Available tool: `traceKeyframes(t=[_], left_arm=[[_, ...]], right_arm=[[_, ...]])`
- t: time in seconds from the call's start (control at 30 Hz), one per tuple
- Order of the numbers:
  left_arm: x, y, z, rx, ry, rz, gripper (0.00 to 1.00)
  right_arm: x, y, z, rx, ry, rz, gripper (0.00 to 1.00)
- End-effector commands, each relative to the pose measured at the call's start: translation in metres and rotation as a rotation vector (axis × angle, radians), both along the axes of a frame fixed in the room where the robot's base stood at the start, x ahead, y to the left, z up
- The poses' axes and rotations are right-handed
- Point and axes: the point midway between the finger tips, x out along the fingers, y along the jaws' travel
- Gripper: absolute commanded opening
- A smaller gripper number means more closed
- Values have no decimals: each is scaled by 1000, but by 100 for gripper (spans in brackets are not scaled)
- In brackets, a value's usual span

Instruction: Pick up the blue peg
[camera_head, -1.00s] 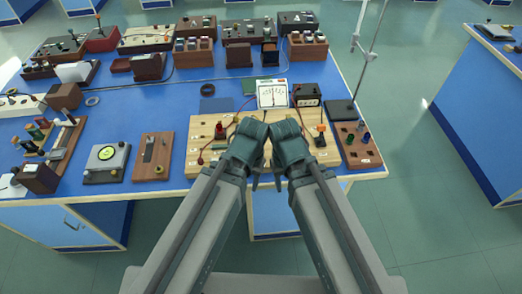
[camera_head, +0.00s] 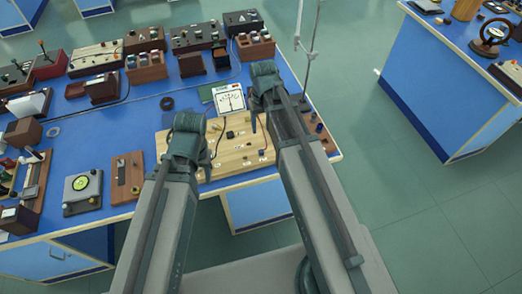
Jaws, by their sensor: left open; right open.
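The wooden peg block (camera_head: 328,142) stands at the right end of the blue bench, partly hidden by my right arm. A small dark peg in it looks like the blue peg (camera_head: 320,127), but its colour is hard to tell at this size. My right gripper (camera_head: 261,119) is over the right part of the pale wooden circuit board, left of the peg block, open and empty. My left gripper (camera_head: 207,160) is over the left part of that board, open and empty. Both point away from me, and their fingertips are partly hidden by the wrists.
The pale circuit board (camera_head: 236,158) with wires lies under my grippers. A white meter (camera_head: 228,98) stands behind it. A metal stand rod (camera_head: 302,50) rises behind the peg block. A levelling device (camera_head: 82,190) and several wooden boxes fill the left and back.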

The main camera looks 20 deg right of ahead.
Motion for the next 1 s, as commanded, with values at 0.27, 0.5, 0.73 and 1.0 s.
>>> traceKeyframes(t=[0.27, 0.5, 0.73, 1.0], left_arm=[[0, 0, -28, 0, 0, 1, 50], [0, 0, -64, 0, 0, 2, 50], [0, 0, -87, 0, 0, 2, 50], [0, 0, -89, 0, 0, 2, 50]], right_arm=[[0, 1, -28, 0, 0, 1, 60], [0, 1, -64, 0, 0, 1, 60], [0, 1, -87, 0, 0, 1, 60], [0, 2, -89, 0, 0, 1, 60]])
